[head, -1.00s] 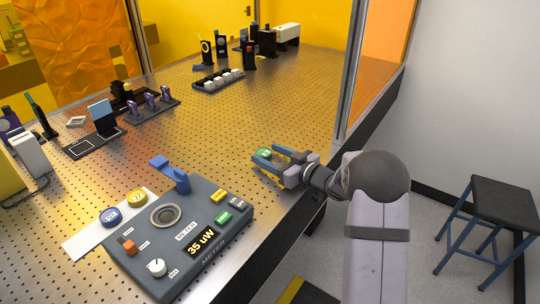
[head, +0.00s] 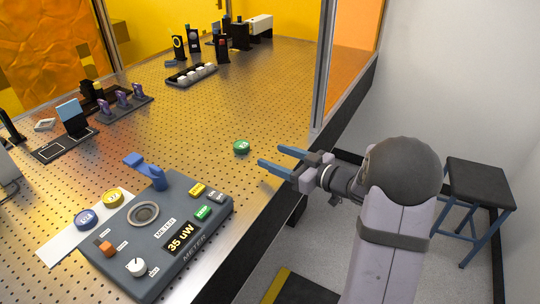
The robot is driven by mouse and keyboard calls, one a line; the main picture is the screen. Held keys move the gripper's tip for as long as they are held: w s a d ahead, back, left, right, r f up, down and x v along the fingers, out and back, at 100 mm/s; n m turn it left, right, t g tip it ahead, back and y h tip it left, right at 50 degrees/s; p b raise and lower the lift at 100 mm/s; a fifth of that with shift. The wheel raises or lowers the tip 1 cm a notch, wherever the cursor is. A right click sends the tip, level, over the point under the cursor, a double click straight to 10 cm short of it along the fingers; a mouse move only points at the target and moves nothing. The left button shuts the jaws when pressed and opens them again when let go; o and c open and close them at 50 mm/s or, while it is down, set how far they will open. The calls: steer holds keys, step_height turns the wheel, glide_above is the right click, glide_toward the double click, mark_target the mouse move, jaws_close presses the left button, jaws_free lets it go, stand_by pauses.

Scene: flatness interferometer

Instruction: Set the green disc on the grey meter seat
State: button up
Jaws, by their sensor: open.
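The green disc (head: 241,147) lies flat on the perforated table top, right of the middle of the table. My gripper (head: 269,157) is open and empty. Its two blue fingers point left toward the disc, with a gap between fingertips and disc. The grey meter (head: 197,258) stands at the front left, with a display reading 35 uW. Its round seat (head: 143,212) is a grey ring on the top face and is empty. A blue arm piece (head: 152,175) stands at the seat's back edge, raised clear of it.
A yellow disc (head: 113,198) and a blue disc (head: 86,219) lie on a white strip (head: 60,244) left of the meter. A rack with white knobs (head: 191,74) and a purple-part holder (head: 124,107) stand farther back. A metal post (head: 325,70) rises at the right edge.

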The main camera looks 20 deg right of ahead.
mark_target(241, 144)
steer(key=shift+o, duration=0.5)
steer(key=shift+s, duration=0.1)
steer(key=p+x, duration=0.1)
steer(key=x, duration=0.3)
steer(key=shift+a, duration=0.3)
steer(key=shift+p+x, duration=1.1)
steer(key=shift+x, duration=2.8)
steer(key=shift+d, duration=0.25)
steer(key=c, duration=1.2)
